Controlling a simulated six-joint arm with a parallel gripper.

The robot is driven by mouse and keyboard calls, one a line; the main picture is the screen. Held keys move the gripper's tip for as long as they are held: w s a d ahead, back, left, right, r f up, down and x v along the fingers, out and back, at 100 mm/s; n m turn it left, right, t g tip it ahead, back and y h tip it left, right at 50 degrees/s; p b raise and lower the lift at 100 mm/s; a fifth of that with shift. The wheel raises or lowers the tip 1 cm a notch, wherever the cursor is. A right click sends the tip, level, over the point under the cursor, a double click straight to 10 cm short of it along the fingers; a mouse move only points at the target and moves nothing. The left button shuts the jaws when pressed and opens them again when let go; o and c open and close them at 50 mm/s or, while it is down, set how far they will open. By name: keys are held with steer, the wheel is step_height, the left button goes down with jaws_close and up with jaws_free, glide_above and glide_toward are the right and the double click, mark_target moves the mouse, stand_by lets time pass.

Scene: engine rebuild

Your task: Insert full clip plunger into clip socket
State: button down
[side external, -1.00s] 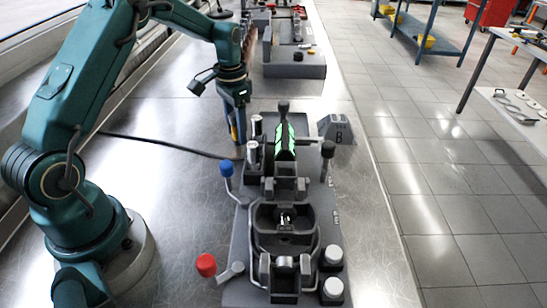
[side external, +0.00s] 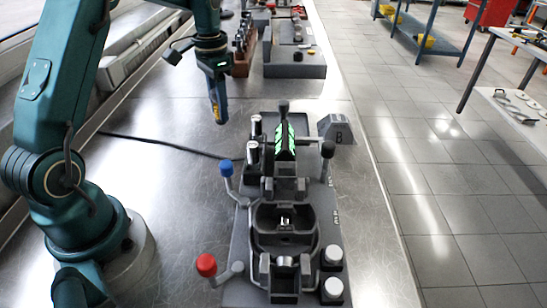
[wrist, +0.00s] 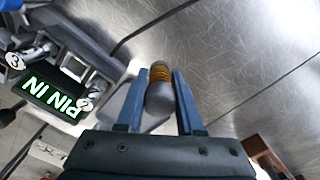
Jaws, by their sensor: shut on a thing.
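My gripper (side external: 217,118) is raised above the bench, behind and to the left of the engine fixture (side external: 240,260). In the wrist view its two blue fingers (wrist: 161,82) are closed on the clip plunger (wrist: 160,90), a grey cylinder with an orange-yellow coil band around it. The plunger is apart from the fixture, and its far end points away from the wrist. I cannot tell which opening on the fixture is the clip socket. A lit green "PIN IN" panel (wrist: 55,95) shows on the left in the wrist view.
The fixture carries a blue-knobbed lever (side external: 226,168), a red-knobbed lever (side external: 206,265) and a black knob (side external: 328,149). A grey block marked 8 (side external: 338,129) stands to its right. A brown rack (side external: 243,62) is behind. Bench left of the fixture is clear except a black cable (side external: 165,144).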

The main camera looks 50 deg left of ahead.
steer(key=s+a+r, duration=0.6)
steer(key=r, duration=0.4)
steer(key=w+d+m, duration=0.2)
steer(key=d+m, duration=0.3)
steer(key=d, duration=0.7)
steer(key=w+d+m, duration=0.2)
steer(key=d+m, duration=0.3)
steer(key=d, duration=0.8)
steer(key=s+d+m, duration=0.8)
steer(key=s+d, duration=0.4)
steer(key=d, duration=0.4)
steer(key=shift+s+d+f, duration=0.1)
steer(key=shift+s+f, duration=0.05)
steer(key=shift+f, duration=1.35)
steer(key=shift+s+d+f, duration=0.1)
steer(key=shift+f, duration=1.35)
steer(key=shift+s+d+f, duration=0.1)
steer(key=shift+s+f, duration=0.05)
steer(key=shift+f, duration=1.35)
steer(key=shift+f, duration=0.95)
